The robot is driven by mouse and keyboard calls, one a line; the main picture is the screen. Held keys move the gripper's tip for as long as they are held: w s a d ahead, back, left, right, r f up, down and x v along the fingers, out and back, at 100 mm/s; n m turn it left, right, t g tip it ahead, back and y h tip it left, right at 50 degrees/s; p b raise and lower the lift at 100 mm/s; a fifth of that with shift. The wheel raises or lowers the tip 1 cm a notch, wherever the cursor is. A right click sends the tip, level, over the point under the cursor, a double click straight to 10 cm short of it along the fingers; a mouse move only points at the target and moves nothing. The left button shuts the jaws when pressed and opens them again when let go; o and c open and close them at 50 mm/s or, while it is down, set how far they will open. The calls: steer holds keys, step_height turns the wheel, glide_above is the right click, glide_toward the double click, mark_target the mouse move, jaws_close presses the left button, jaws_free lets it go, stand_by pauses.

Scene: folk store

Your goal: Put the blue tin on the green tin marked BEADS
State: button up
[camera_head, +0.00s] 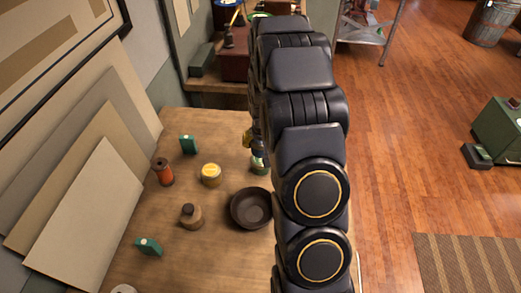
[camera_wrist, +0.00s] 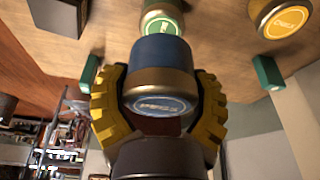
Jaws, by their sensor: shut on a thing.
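My gripper (camera_wrist: 160,108) is shut on the blue tin (camera_wrist: 160,80), with a yellow finger on each side of it. The tin has a blue and dull gold body and a blue label on its lid. In the head view the blue tin (camera_head: 259,154) shows just left of my arm. The green tin (camera_head: 259,167) stands on the table, partly hidden by my arm and close to the blue tin. In the wrist view the green tin (camera_wrist: 161,25) is just beyond the blue tin; its marking is not readable. I cannot tell whether the tins touch.
A yellow tin (camera_head: 211,174), a dark bowl (camera_head: 251,208), an orange-brown jar (camera_head: 163,172), a brown bottle (camera_head: 191,216) and green boxes (camera_head: 188,145) (camera_head: 149,246) stand on the wooden table (camera_head: 215,125). Boards (camera_head: 90,215) lean at the left.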

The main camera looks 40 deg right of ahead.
steer(key=shift+w+d+f, duration=0.25)
steer(key=shift+w+f, duration=0.15)
steer(key=shift+f, duration=0.15)
steer(key=shift+w+d+f, duration=0.25)
steer(key=shift+w+f, duration=0.15)
steer(key=shift+f, duration=1.75)
steer(key=shift+f, duration=0.15)
steer(key=o, duration=1.2)
